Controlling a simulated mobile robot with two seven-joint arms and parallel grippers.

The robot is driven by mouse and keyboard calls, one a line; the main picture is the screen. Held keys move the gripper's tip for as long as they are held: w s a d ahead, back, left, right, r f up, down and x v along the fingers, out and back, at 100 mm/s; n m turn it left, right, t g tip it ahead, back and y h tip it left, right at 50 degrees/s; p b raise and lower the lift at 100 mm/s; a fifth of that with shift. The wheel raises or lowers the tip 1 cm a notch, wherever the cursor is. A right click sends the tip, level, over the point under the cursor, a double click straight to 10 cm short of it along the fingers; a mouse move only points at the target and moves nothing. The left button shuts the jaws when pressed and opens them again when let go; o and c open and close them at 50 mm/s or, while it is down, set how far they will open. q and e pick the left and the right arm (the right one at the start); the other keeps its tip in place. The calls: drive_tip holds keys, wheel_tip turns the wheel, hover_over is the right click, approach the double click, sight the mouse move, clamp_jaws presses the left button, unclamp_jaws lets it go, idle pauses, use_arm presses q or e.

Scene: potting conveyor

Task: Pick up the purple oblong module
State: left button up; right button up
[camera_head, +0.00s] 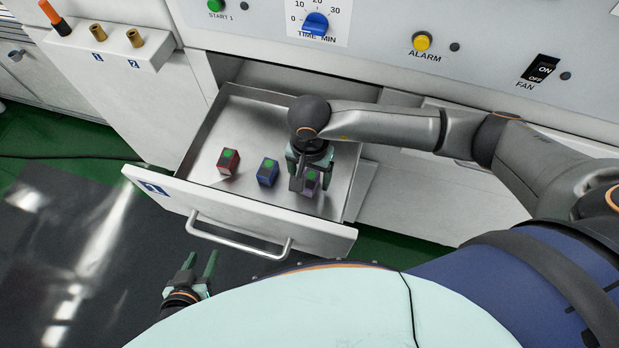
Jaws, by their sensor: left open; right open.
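The purple oblong module (311,187) stands on the floor of the open drawer, at the right of a row of modules. It has a green patch on top. My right gripper (299,182) is open and reaches down into the drawer at the purple module, partly covering it. I cannot tell whether the fingers touch it or straddle it. My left gripper (202,271) is open and empty, low in front of the drawer, with its green fingers pointing up.
A red module (228,163) and a blue module (267,173) stand left of the purple one in the drawer (203,139). The drawer front has a bar handle (238,240). Above is a control panel with a blue timer knob (315,24) and yellow alarm button (421,41).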

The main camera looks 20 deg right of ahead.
drive_tip(key=shift+f, duration=0.7)
clamp_jaws()
